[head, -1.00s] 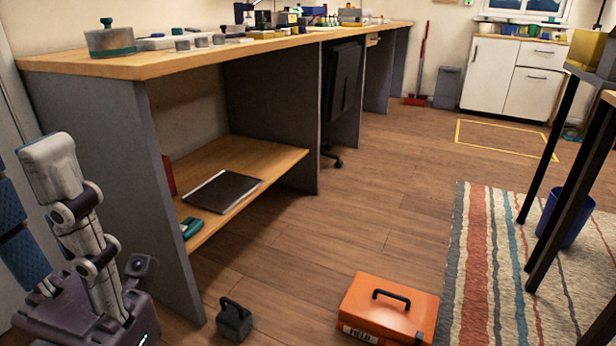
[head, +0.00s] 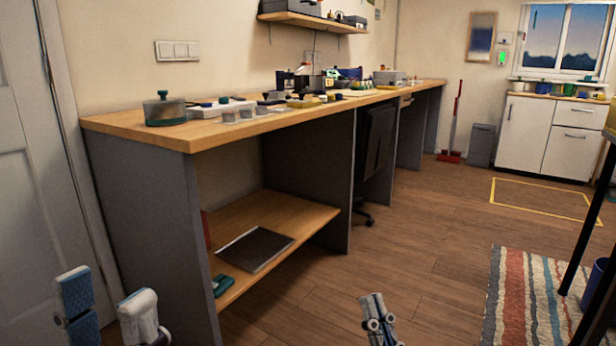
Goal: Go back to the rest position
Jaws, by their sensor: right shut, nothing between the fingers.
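My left gripper (head: 107,308) shows at the bottom left of the head view. Its blue-padded finger and pale finger stand apart with nothing visible between them, so it is open. Its body is cut off by the lower edge. My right gripper (head: 378,312) points up from the bottom edge, right of the middle. Its two pale fingers are together with nothing between them. Both grippers appear low in the picture, with no object seen in contact with either.
A long workbench (head: 240,126) with tools and jars runs along the left wall. A dark folder (head: 254,249) lies on its lower shelf (head: 305,212). Wooden floor (head: 420,240) is open in the middle. A striped rug (head: 512,300) and dark table legs are at right.

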